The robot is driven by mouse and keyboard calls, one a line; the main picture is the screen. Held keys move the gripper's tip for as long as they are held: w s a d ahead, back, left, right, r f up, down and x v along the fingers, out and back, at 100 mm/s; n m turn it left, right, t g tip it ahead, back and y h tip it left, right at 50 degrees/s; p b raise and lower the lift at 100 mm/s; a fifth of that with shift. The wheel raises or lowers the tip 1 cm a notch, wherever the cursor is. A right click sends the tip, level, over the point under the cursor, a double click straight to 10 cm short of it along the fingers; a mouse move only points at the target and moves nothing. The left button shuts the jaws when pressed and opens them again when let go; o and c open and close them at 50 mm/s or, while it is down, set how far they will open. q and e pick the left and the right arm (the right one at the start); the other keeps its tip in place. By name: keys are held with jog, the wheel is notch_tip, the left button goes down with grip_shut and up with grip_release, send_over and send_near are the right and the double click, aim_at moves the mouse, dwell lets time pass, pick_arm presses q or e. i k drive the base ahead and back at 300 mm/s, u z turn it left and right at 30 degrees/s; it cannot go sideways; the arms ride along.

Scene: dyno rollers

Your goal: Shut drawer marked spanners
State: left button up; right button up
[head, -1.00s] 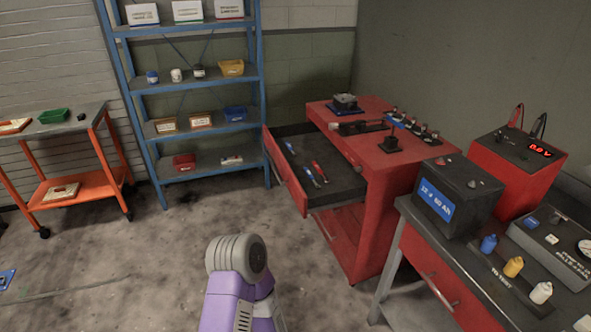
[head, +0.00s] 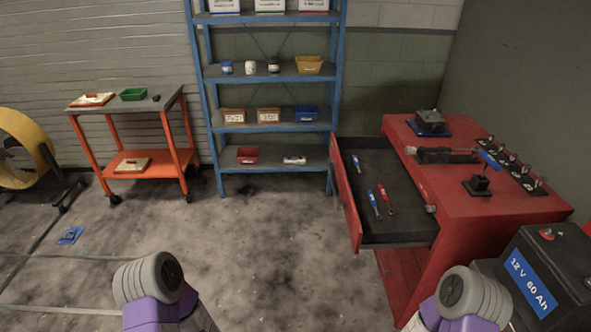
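The open drawer (head: 345,193) sticks out to the left from the upper part of the red tool cabinet (head: 450,215). Several tools with blue or red handles, such as a red one (head: 386,198), lie on its dark floor. I cannot read any label on the drawer front from here. Parts of my two arms, grey and purple, show at the bottom left and bottom right of the head view. Neither gripper's fingers are in view. The right arm part is in front of the lower cabinet area.
A black battery (head: 545,275) stands at the bottom right, close to the cabinet. A blue shelf rack (head: 270,128) and an orange cart (head: 140,161) stand at the back. A yellow fan (head: 22,150) is at far left.

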aim_at(411, 225)
jog(key=u, duration=0.05)
jog(key=i, duration=0.9)
jog(key=z, duration=0.35)
